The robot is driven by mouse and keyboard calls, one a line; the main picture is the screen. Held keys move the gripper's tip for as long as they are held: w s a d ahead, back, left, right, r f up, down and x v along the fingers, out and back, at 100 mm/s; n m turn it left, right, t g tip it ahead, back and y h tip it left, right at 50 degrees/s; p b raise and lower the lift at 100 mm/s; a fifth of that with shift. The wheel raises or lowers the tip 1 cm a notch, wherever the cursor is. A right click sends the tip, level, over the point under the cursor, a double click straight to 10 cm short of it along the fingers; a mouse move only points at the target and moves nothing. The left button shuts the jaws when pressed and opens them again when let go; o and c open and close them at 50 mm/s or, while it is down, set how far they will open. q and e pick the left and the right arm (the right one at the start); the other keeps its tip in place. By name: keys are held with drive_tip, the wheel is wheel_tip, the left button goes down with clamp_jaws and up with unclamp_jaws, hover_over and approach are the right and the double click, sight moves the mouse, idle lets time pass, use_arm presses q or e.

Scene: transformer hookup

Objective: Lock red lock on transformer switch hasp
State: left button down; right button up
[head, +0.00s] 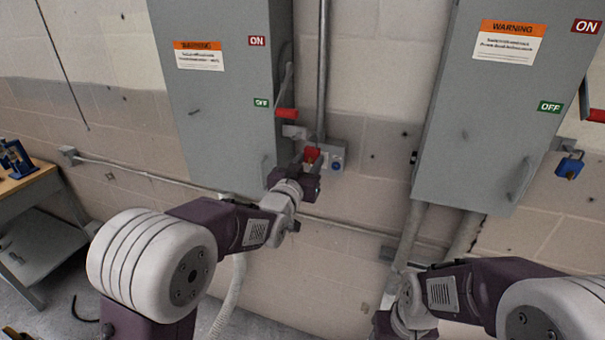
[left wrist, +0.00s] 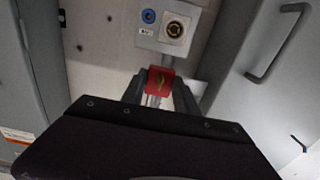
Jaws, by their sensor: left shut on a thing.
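The red lock (head: 312,154) is up at the wall, at the lower right edge of the left grey switch box (head: 225,110). My left gripper (head: 308,168) is shut on it. In the left wrist view the red lock (left wrist: 160,80) sits between the two dark fingers (left wrist: 160,92), in front of a grey outlet plate. The red-handled switch lever (head: 287,113) is at the box's right side, beside the OFF label. A grey hasp bracket (head: 294,132) shows just below it, above the lock. I cannot tell whether the lock touches the hasp.
A small outlet box with a blue socket (head: 337,160) is right beside the lock. A vertical conduit (head: 323,70) runs above it. A second grey box (head: 500,110) stands at right, with a blue padlock (head: 569,166) hanging beside it. A workbench (head: 35,185) is at far left.

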sight(306, 159)
use_arm(q)
drive_tip(key=shift+w+b, duration=0.2)
drive_tip(key=shift+b, duration=0.1)
drive_tip(key=shift+x, duration=1.35)
drive_tip(key=shift+w+a+f, duration=0.15)
drive_tip(key=shift+a, duration=0.45)
drive_tip(key=shift+w+a+b, duration=0.3)
drive_tip(key=shift+a, duration=0.7)
